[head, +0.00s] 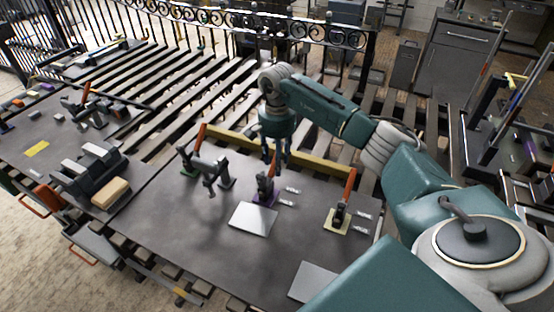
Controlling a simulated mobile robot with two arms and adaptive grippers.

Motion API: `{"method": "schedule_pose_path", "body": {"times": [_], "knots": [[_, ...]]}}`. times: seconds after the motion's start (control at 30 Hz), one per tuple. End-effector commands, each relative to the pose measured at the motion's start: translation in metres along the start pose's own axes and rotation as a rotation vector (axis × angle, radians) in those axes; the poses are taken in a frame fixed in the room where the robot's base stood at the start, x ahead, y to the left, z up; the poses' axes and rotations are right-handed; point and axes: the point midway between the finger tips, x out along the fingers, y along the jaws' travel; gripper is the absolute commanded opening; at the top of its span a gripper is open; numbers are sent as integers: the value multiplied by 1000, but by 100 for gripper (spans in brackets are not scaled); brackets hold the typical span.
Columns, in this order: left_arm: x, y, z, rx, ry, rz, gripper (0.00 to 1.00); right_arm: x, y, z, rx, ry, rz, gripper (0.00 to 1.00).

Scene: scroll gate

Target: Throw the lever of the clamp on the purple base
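The clamp (265,185) on the purple base (264,200) stands near the middle of the dark table (170,225). My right gripper (275,160) points down just above and behind this clamp. Its fingers are small and dark, so I cannot tell their opening or whether they touch the clamp. A clamp on a yellow base (338,217) to the right has a raised orange lever (349,184). A green base (190,171) with an orange lever (200,137) is at the left. My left gripper is not in view.
A grey barred fixture (208,166) stands left of the purple base. A pale plate (253,219) lies in front, and another (314,282) near the front right. A yellow beam (310,162) runs along the back. A second table (60,140) with tools is at the left.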

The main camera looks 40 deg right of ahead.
Motion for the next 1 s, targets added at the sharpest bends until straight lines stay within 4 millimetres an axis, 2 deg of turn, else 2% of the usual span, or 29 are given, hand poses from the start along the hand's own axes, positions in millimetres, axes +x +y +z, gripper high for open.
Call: {"method": "schedule_pose_path", "body": {"times": [0.03, 0.2, 0.57, 1.0], "knots": [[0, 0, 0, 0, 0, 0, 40, 0, 0, 0, 0, 0, 0, 32], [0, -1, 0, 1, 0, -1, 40, 0, 0, 0, 0, 0, 0, 0], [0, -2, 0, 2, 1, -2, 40, -2, 0, 1, -1, 27, -1, 0], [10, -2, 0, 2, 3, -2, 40, -12, -1, 20, -5, 303, -4, 0]]}}
